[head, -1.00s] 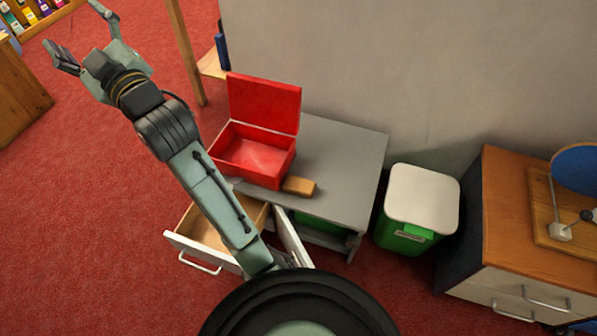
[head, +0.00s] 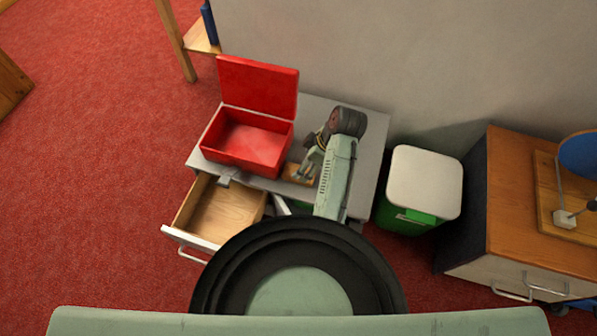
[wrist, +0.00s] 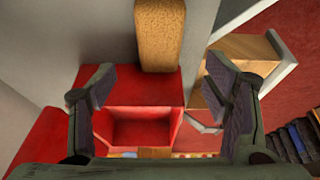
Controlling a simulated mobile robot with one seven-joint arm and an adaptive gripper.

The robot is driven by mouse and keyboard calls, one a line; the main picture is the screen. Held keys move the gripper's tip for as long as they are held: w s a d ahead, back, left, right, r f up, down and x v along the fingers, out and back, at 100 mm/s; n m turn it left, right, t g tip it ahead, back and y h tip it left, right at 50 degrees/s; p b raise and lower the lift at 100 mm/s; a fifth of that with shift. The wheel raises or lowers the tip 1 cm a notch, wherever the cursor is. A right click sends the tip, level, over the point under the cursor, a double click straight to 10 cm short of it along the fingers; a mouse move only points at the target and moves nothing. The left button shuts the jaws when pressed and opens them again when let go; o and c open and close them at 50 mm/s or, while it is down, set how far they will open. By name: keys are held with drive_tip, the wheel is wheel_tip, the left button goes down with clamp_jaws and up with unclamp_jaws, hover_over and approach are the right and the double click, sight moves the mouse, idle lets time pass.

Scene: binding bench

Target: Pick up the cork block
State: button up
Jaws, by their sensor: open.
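The cork block (head: 291,171) is a small tan-brown block on the grey table, just right of the open red box's front corner. In the head view my gripper (head: 309,168) partly covers it. In the wrist view the cork block (wrist: 160,35) shows at the top centre, in line with the gap between the fingers. My gripper (wrist: 158,84) is open, with fingers spread left and right and nothing between them. I cannot tell the exact height of the fingers over the block.
The red box (head: 243,145) stands open on the grey table (head: 366,140), close beside the block. An open drawer (head: 215,212) juts out in front. A green bin with a white lid (head: 424,183) stands right of the table. The wall is behind.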

drive_tip(key=shift+p+x, duration=0.35)
drive_tip(key=shift+x, duration=3.6)
drive_tip(key=shift+f, duration=0.2)
drive_tip(key=shift+c, duration=0.6)
drive_tip(key=c, duration=1.1)
drive_tip(key=shift+d, duration=0.1)
